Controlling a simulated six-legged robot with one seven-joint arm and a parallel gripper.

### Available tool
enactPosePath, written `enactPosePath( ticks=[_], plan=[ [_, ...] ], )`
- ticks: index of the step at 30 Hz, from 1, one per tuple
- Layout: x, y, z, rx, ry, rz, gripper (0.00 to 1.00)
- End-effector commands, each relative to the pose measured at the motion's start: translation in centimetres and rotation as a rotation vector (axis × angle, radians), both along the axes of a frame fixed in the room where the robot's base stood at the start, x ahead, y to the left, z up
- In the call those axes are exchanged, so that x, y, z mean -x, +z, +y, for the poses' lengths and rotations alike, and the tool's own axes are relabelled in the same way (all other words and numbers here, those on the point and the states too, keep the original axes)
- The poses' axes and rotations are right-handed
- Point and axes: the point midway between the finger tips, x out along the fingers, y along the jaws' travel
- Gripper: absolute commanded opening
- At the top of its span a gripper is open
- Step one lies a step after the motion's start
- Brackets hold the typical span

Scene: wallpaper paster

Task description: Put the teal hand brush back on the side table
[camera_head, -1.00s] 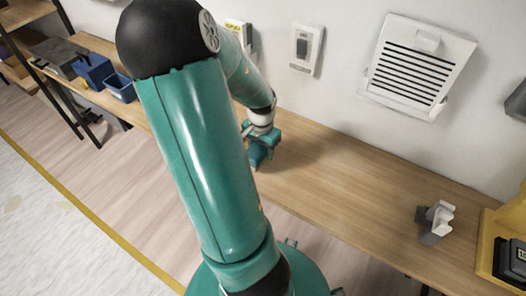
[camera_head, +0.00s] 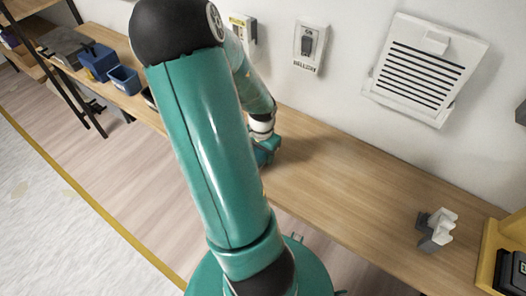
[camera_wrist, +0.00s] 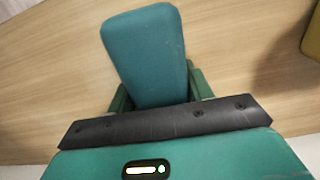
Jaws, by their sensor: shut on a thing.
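The teal hand brush (camera_wrist: 146,52) is between the fingers of my gripper (camera_wrist: 160,95) in the wrist view, with wood surface behind it. My gripper is shut on it. In the head view my gripper (camera_head: 266,147) is over the long wooden side table (camera_head: 345,185), mostly hidden behind my arm. The brush cannot be told apart from my teal gripper there. Whether the brush touches the table top cannot be told.
A grey and white object (camera_head: 436,230) stands toward the table's right end, beside a yellow container (camera_head: 490,262). Blue bins (camera_head: 99,62) stand at the left. A vent (camera_head: 425,68) and a switch (camera_head: 309,46) are on the wall. The table middle is clear.

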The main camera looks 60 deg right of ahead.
Motion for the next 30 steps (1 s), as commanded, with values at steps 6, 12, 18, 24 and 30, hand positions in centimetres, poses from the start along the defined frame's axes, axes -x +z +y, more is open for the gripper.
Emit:
enactPosePath(
  ticks=[6,12,18,24,30],
  plan=[
    [0.0,-0.2,-0.1,0.000,-0.001,0.000,0.73],
    [0.1,-0.2,-0.2,0.001,-0.001,0.000,0.73],
    [0.1,0.1,-0.2,0.002,0.000,0.000,0.73],
    [-0.2,3.5,-0.3,0.004,0.003,-0.005,0.73],
    [-0.4,7.7,-0.3,0.004,0.003,-0.006,0.73]
  ],
)
